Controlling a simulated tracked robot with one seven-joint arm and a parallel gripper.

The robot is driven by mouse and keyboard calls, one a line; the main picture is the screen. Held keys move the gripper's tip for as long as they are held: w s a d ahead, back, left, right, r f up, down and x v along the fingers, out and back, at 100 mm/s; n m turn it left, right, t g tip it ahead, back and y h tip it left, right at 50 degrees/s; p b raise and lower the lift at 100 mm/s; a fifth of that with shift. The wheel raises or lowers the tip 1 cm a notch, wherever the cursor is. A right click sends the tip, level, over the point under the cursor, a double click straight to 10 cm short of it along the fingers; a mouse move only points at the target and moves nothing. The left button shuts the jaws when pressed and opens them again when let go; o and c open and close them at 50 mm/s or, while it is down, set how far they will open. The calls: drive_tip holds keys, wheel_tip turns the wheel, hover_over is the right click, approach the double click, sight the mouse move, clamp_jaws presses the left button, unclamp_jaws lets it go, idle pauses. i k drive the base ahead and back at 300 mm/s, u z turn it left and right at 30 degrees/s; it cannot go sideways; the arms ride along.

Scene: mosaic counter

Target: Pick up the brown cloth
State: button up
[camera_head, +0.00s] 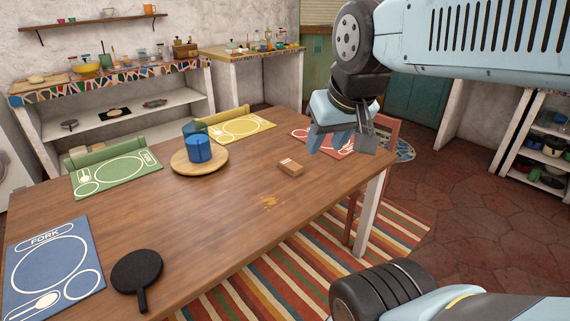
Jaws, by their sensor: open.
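A small brown block-shaped item (291,167), which looks like the folded brown cloth, lies on the wooden table (215,225) near its right side. My gripper (343,146) is open and empty, hanging at the upper right of the cloth in the picture and apart from it. The gripper is in front of part of a red placemat (318,134) at the table's right end.
A round wooden board (181,164) holds blue cups (199,148) left of the cloth. Yellow (241,129), green (118,172) and blue (52,270) placemats lie around the table. A black pan (137,272) sits at the near edge. Bare tabletop surrounds the cloth.

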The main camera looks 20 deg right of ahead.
sight(293, 169)
drive_tip(key=u, duration=0.05)
drive_tip(key=i, duration=1)
drive_tip(key=z, duration=0.05)
